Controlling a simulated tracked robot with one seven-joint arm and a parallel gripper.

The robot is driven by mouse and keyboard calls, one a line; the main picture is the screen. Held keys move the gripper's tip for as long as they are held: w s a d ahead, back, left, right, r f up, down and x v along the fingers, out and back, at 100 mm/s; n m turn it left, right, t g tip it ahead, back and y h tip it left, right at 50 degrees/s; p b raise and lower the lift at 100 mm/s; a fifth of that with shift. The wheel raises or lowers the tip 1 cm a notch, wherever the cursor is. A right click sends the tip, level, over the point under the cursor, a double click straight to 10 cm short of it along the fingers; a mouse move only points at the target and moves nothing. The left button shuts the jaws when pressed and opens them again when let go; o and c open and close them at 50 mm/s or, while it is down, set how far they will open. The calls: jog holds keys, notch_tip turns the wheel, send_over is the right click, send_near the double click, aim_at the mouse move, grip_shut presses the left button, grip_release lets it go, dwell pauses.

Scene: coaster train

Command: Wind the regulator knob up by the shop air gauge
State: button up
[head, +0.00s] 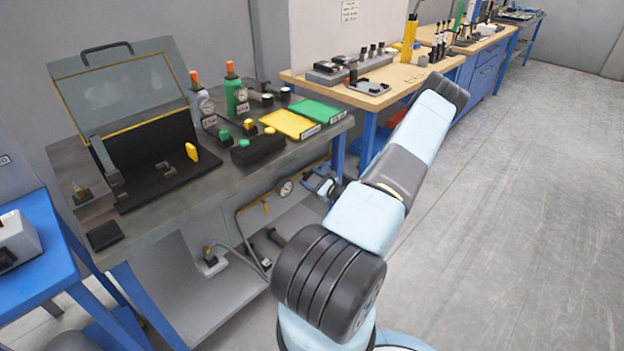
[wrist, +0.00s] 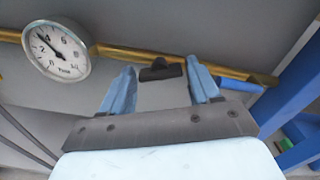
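The shop air gauge (wrist: 57,50) is a round white dial at the upper left of the wrist view. Its needle points up-left, close to the 4. In the head view the gauge (head: 286,187) hangs below the dark bench's front edge. A small dark T-shaped part (wrist: 160,70), apparently the regulator knob, sits at the brass pipe, right of the gauge. My gripper (head: 321,186) is just right of the gauge in the head view. In the wrist view its two blue fingers stand apart, one on each side of the knob, with visible gaps. The head view does not show the knob clearly.
A brass pipe (wrist: 130,53) runs across behind the fingers. A blue bench leg (wrist: 295,90) stands close on the right. The dark bench top (head: 215,190) above holds an open case, bottles and coloured trays. The floor (head: 510,200) on the right is clear.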

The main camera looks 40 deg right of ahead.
jog(key=c, duration=0.7)
jog(key=shift+m, duration=2.2)
jog(key=o, duration=1)
jog(key=shift+o, duration=0.2)
jog(key=shift+s, duration=0.1)
jog(key=s+d, duration=0.1)
jog(key=s, duration=1.2)
jog(key=shift+s, duration=0.3)
jog(key=shift+f, duration=0.1)
